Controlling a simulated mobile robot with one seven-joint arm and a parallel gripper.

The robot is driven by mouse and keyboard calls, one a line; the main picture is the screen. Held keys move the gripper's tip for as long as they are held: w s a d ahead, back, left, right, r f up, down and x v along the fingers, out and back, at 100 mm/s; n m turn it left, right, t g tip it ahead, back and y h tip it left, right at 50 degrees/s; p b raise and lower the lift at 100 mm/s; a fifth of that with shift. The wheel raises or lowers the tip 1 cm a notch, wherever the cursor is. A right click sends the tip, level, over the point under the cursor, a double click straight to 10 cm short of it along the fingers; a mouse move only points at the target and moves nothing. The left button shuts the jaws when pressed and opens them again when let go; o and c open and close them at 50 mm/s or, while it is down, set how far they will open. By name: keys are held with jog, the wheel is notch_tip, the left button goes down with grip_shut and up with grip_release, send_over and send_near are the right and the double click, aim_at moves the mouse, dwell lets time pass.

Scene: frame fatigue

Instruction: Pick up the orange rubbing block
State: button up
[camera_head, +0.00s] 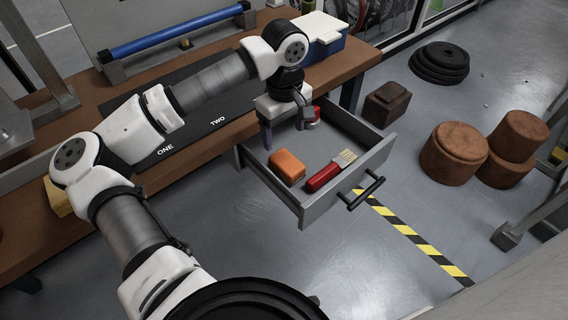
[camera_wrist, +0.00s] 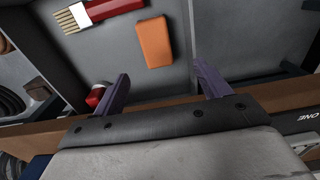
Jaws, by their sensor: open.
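The orange rubbing block (camera_head: 287,166) lies flat in the open grey drawer (camera_head: 276,203). In the wrist view the block (camera_wrist: 154,43) lies beyond my fingertips, roughly in line with the gap between them. My gripper (camera_head: 282,124) is over the back part of the drawer, behind the block in the head view. In the wrist view my gripper (camera_wrist: 158,73) has its two purple fingers wide apart with nothing between them. It is apart from the block.
A red-handled brush (camera_head: 324,177) lies right of the block in the drawer. A red and grey item (camera_head: 310,117) is near my gripper at the drawer's back. The wooden workbench (camera_head: 212,143) edge is close behind. The drawer walls surround the block.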

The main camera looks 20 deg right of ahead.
aim_at(287, 161)
notch_tip(287, 161, down, 7)
jog(key=shift+d+r, duration=0.1)
jog(key=shift+r, duration=0.1)
jog(key=shift+d+f+p, duration=0.15)
jog(key=shift+f+p, duration=0.05)
jog(key=shift+f, duration=1.15)
jog(key=shift+d+f+p, duration=0.1)
jog(key=shift+f+p, duration=0.1)
jog(key=shift+f, duration=1.1)
jog(key=shift+c, duration=0.2)
jog(key=c, duration=1.1)
jog(key=shift+r, duration=0.15)
notch_tip(287, 161, up, 20)
